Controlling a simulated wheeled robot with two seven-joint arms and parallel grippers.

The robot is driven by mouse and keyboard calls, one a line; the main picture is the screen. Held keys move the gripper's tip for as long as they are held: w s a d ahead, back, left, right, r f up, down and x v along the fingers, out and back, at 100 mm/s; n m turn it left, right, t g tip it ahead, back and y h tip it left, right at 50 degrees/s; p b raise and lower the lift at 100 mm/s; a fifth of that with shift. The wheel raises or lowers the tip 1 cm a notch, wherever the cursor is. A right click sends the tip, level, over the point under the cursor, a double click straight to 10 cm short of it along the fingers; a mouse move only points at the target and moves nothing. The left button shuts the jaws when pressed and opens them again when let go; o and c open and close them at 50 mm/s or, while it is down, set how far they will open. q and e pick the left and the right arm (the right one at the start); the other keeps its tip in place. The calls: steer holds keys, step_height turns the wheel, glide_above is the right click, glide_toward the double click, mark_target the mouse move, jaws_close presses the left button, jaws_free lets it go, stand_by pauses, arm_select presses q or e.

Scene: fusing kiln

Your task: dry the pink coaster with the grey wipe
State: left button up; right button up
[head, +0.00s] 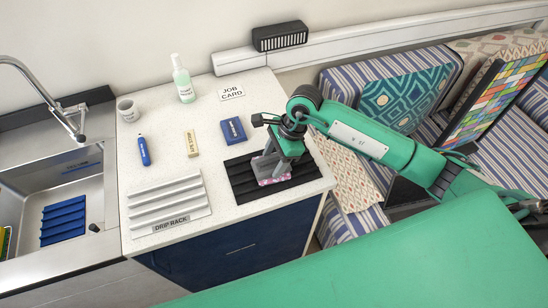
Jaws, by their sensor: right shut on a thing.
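My right gripper (272,167) points down over the black ribbed mat (241,187) at the right end of the white counter. It is shut on the grey wipe (263,167). The pink coaster (275,181) lies on the mat directly under the wipe, and only its edge shows. The wipe appears to touch the coaster's top, and the gripper hides most of both. My left gripper is not in view.
A white drip rack (166,203) stands empty at the counter's front left. A blue box (233,131), a beige bar (192,144), a blue pen-like tool (144,151), a mug (128,110) and a spray bottle (182,80) stand behind. A sink (90,200) lies left.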

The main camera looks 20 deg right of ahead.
mark_target(274, 162)
steer(key=shift+f, duration=0.1)
steer(key=o, duration=0.6)
steer(key=shift+r+b, duration=0.25)
steer(key=shift+b, duration=0.05)
stand_by(0.3)
steer(key=c, duration=0.9)
steer(key=shift+o, duration=0.2)
steer(key=shift+r+p, duration=0.95)
steer(key=shift+r, duration=1.6)
